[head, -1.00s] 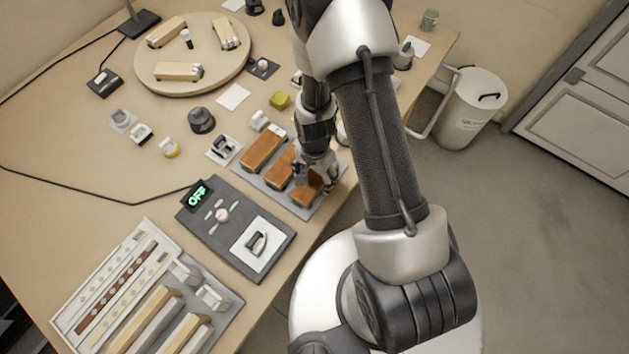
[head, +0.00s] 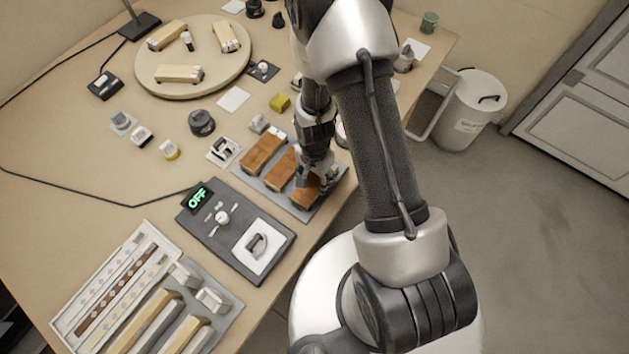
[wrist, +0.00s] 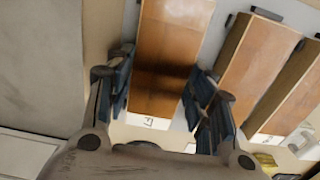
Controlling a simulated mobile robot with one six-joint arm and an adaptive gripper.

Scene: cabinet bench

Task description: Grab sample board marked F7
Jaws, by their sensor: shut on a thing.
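Several brown wooden sample boards lie side by side on a grey tray (head: 276,189) at the bench's right edge. My gripper (head: 314,180) is down at the rightmost board (head: 303,199), partly covering it. In the wrist view this board (wrist: 170,45) lies between the two blue-grey fingers of my gripper (wrist: 160,84), which are shut on its sides. The middle board (wrist: 258,58) and another board (wrist: 300,95) lie to the right, apart from the fingers.
A dark panel with a green OFF display (head: 199,196) lies left of the tray. A white rack (head: 105,285) holds strips at the front left. A round wooden disc (head: 215,82) bears several blocks. A white bin (head: 470,112) stands on the floor at right.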

